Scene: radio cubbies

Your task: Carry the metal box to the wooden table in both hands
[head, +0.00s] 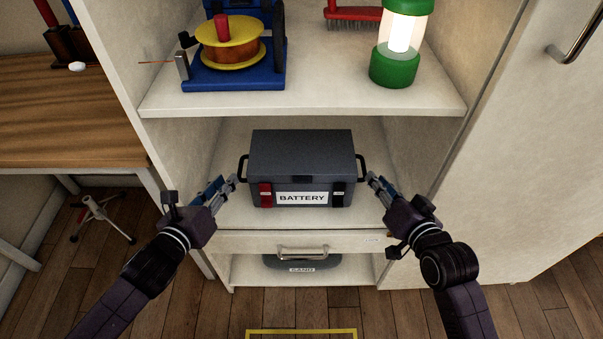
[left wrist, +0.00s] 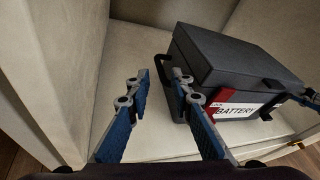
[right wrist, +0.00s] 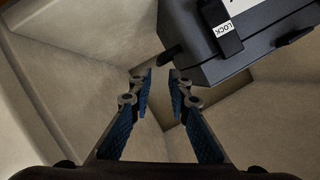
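The metal box (head: 301,168), dark grey and labelled BATTERY, sits upright on the middle shelf of the cubby. It has a black handle on each side. My left gripper (head: 231,181) is open and empty just in front of the box's left handle (head: 243,168). In the left wrist view its fingers (left wrist: 160,77) are apart, close to the box's side. My right gripper (head: 371,177) is open and empty by the right handle (head: 361,168). The right wrist view shows that handle (right wrist: 170,55) just beyond the fingertips. The wooden table (head: 60,115) stands at the left.
The shelf above (head: 300,95) holds a wire spool on a blue stand (head: 232,55), a green lantern (head: 398,60) and a red brush (head: 352,14). Below are a drawer (head: 330,242) and a case labelled SAND (head: 300,262). A cabinet door (head: 530,140) is at the right.

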